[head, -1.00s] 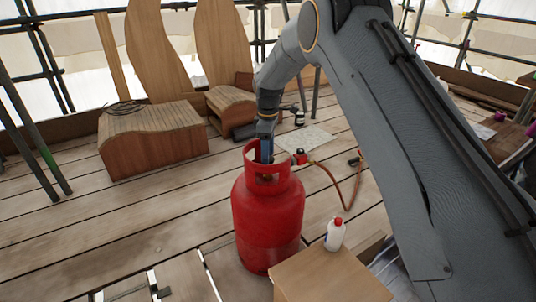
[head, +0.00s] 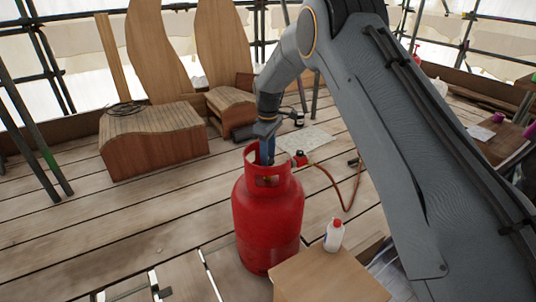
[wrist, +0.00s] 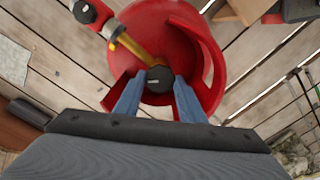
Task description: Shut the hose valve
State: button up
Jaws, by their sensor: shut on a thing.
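The red gas cylinder (head: 267,222) stands upright on the planks and shows from above in the wrist view (wrist: 203,45). Inside its collar, a black valve knob (wrist: 160,79) sits at the end of a brass fitting (wrist: 134,46). My gripper (wrist: 158,82) reaches down into the collar, its two blue fingers on either side of the knob and shut on it. In the head view my gripper (head: 267,158) is partly hidden by the collar. A red regulator (head: 299,159) with a black knob sits beside the collar, and an orange-brown hose (head: 342,208) runs from it.
A wooden box (head: 330,275) with a white, red-capped bottle (head: 334,235) stands close in front right of the cylinder. Curved wooden pieces (head: 152,140) stand at the back left. A pale sheet (head: 303,139) lies behind the cylinder.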

jog(key=m+p, duration=0.2)
jog(key=m, duration=0.3)
jog(key=shift+m, duration=0.3)
jog(key=shift+m+p, duration=0.4)
jog(key=shift+m, duration=1.7)
jog(key=o, duration=1)
jog(key=shift+o, duration=0.2)
jog(key=shift+r+p, duration=0.35)
jog(key=shift+r, duration=3.55)
